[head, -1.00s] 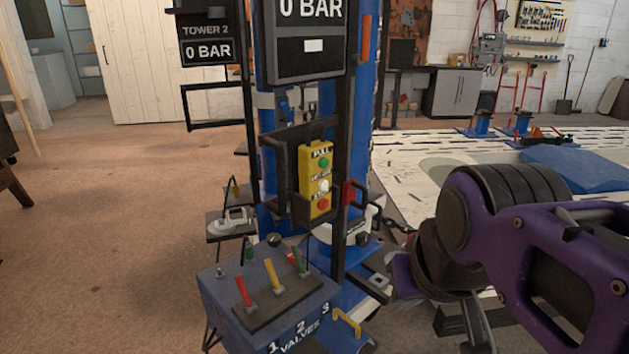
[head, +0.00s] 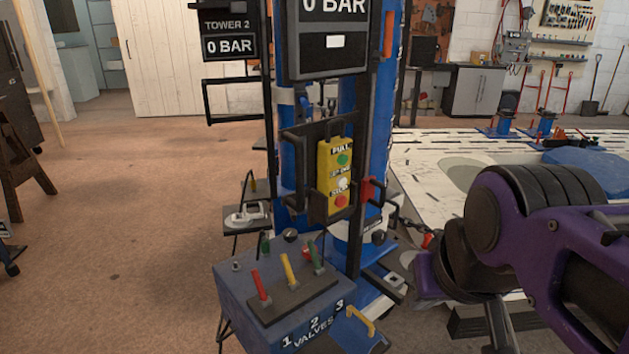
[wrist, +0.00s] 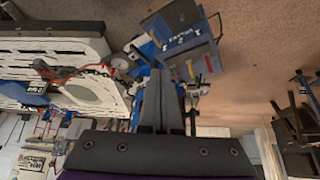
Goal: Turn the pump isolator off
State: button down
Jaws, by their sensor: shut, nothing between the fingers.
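No part is clearly labelled as the pump isolator, so I cannot tell which one it is. On the blue tower in the head view are a yellow push-button box (head: 340,178) with green, white and red buttons, and a small red part (head: 367,189) at its right. Below stands a blue valve box (head: 237,292) with red, yellow and green levers, marked 1, 2, 3; it also shows upside down in the wrist view (wrist: 190,52). My gripper (wrist: 162,68) is shut and empty in the wrist view, its fingertips apparently below the box there. In the head view its fingertips are hidden.
Black gauge panels reading 0 BAR (head: 230,46) hang on the tower. A small shelf (head: 246,214) juts out at its left. A pale slotted platform (head: 430,150) lies behind my purple arm. The brown floor at left is open, with a wooden trestle (head: 20,165) at the edge.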

aim_at(305, 250)
jog(key=k+l+z, duration=0.1)
jog(key=k+z, duration=0.2)
jog(key=k, duration=0.35)
jog(key=j+z, duration=0.15)
jog(key=z, duration=0.95)
jog(key=j, duration=1.75)
jog(key=i+j, duration=0.15)
jog(key=j, duration=1.65)
jog(key=k+u, duration=0.4)
jog(key=i+j, duration=0.05)
jog(key=i, duration=0.05)
